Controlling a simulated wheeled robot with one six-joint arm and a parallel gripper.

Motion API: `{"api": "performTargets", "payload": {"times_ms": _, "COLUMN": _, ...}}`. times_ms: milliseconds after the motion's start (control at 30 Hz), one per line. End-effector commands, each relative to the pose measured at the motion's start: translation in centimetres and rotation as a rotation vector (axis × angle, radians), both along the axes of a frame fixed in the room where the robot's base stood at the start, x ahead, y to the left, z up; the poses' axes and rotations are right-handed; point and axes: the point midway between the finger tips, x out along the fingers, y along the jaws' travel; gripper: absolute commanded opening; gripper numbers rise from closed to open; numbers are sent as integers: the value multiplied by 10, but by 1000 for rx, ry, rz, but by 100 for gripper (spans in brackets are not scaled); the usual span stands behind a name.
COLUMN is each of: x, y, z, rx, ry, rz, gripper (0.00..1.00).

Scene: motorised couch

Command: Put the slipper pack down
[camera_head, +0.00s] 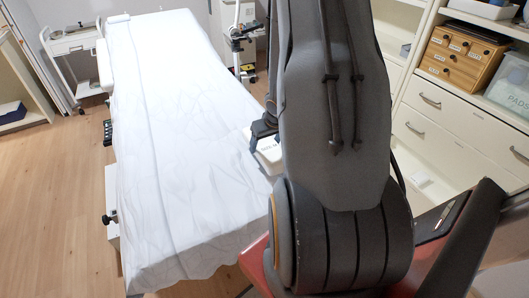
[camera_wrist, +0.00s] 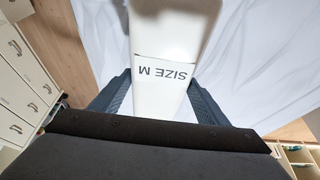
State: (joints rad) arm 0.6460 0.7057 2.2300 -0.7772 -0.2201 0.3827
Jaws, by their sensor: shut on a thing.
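The slipper pack, white and marked "SIZE M" (camera_wrist: 165,50), fills the middle of the wrist view, between my two dark fingers. My gripper (camera_wrist: 160,100) is shut on it. In the head view a small part of the white pack (camera_head: 268,151) shows beside my gripper (camera_head: 263,133), near the couch's right edge; my arm hides the rest. The couch (camera_head: 180,90), covered with a white sheet, runs along the left and middle of the head view. In the wrist view the sheet lies behind the pack. I cannot tell whether the pack touches it.
Cream drawers (camera_head: 450,125) stand at the right, with a wooden drawer box (camera_head: 461,56) and a clear bin marked "PADS" (camera_head: 510,88) on top. A white trolley (camera_head: 75,45) stands back left. The couch top is bare. Wooden floor (camera_head: 60,200) is open at left.

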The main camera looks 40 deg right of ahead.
Motion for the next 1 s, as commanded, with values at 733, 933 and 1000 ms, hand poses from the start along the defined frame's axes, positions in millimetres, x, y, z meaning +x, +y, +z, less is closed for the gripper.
{"api": "performTargets", "payload": {"times_ms": 733, "x": 0, "y": 0, "z": -35, "rx": 1, "ry": 1, "rz": -1, "gripper": 82}}
{"api": "performTargets", "payload": {"times_ms": 933, "x": 0, "y": 0, "z": -35, "rx": 1, "ry": 1, "rz": -1, "gripper": 87}}
{"api": "performTargets", "payload": {"times_ms": 1000, "x": 0, "y": 0, "z": -35, "rx": 1, "ry": 1, "rz": -1, "gripper": 87}}
